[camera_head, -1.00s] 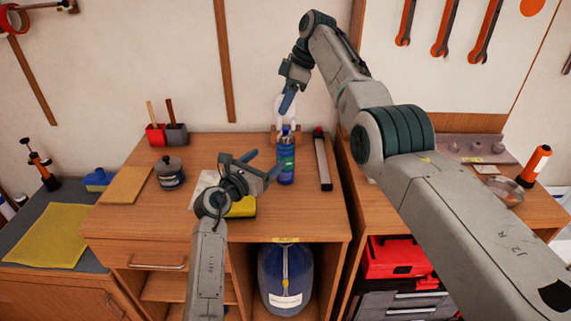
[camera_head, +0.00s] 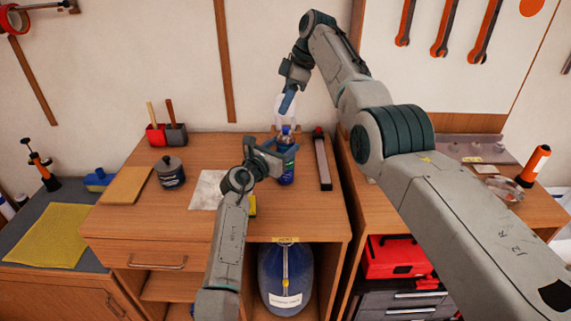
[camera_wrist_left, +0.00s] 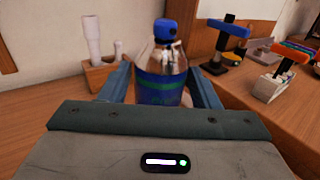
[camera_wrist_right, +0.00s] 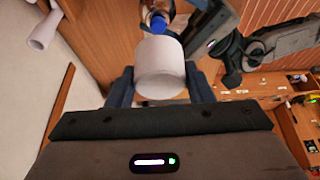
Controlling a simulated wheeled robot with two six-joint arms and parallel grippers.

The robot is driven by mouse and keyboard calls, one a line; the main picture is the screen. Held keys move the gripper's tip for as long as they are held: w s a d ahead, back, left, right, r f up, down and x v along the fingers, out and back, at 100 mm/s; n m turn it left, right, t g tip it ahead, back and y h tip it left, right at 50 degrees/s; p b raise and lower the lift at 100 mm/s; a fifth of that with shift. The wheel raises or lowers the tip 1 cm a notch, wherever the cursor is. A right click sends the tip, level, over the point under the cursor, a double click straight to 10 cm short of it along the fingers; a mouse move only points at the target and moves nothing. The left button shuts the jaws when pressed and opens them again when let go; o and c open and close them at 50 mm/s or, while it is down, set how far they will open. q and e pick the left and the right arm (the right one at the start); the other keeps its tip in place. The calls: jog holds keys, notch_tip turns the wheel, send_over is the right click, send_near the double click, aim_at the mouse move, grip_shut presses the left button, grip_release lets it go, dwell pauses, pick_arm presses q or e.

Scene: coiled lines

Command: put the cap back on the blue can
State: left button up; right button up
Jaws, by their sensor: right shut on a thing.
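The blue can (camera_head: 286,172) stands upright on the bench, its blue nozzle top bare. In the left wrist view the can (camera_wrist_left: 162,85) stands between the spread fingers of my left gripper (camera_wrist_left: 162,88), with gaps beside it. In the head view my left gripper (camera_head: 273,152) is open at the can's upper part and hides some of it. My right gripper (camera_wrist_right: 160,88) is shut on the white cap (camera_wrist_right: 160,70). The cap is above the can; the blue nozzle (camera_wrist_right: 157,22) shows beyond it. In the head view my right gripper (camera_head: 289,96) is above the can.
A wooden block with a white tube (camera_wrist_left: 92,38) stands behind the can. A long dark-and-silver bar (camera_head: 322,160) lies to its right. The bench's front left is clear.

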aim_at(285, 127)
pick_arm(q)
jog(key=c, duration=1)
pick_arm(e)
jog(key=shift+f, duration=2.45)
jog(key=shift+f, duration=0.9)
jog(key=shift+f, duration=0.6)
jog(key=o, duration=1)
jog(key=v, duration=1.2)
